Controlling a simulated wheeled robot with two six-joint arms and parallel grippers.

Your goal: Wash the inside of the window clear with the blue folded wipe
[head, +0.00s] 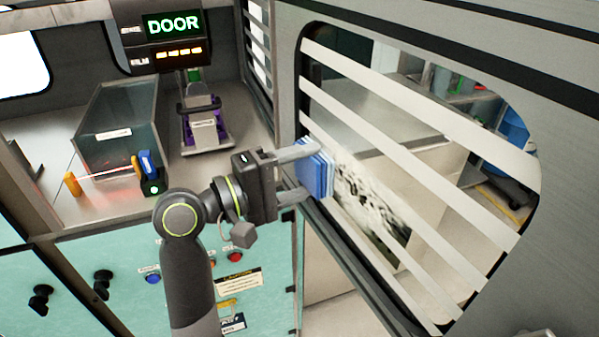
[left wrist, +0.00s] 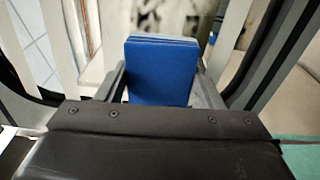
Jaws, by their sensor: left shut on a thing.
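The blue folded wipe (head: 315,170) is held between the fingers of my left gripper (head: 296,172), at the left end of the window. The wipe also shows in the left wrist view (left wrist: 161,72), upright between the two fingers. The window (head: 450,190) has pale slanting bars and a dark frame. A patch of dark and whitish grime (head: 372,205) shows on it just right of the wipe. The wipe's far face is close to the pane; I cannot tell whether it touches. My right gripper is not in view.
A clear box (head: 115,125) stands on the counter at the left, near a small blue-and-black device (head: 150,172). A purple-and-grey device (head: 204,125) stands behind, below a lit DOOR sign (head: 173,25). A teal panel (head: 130,290) with knobs and buttons is below the counter.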

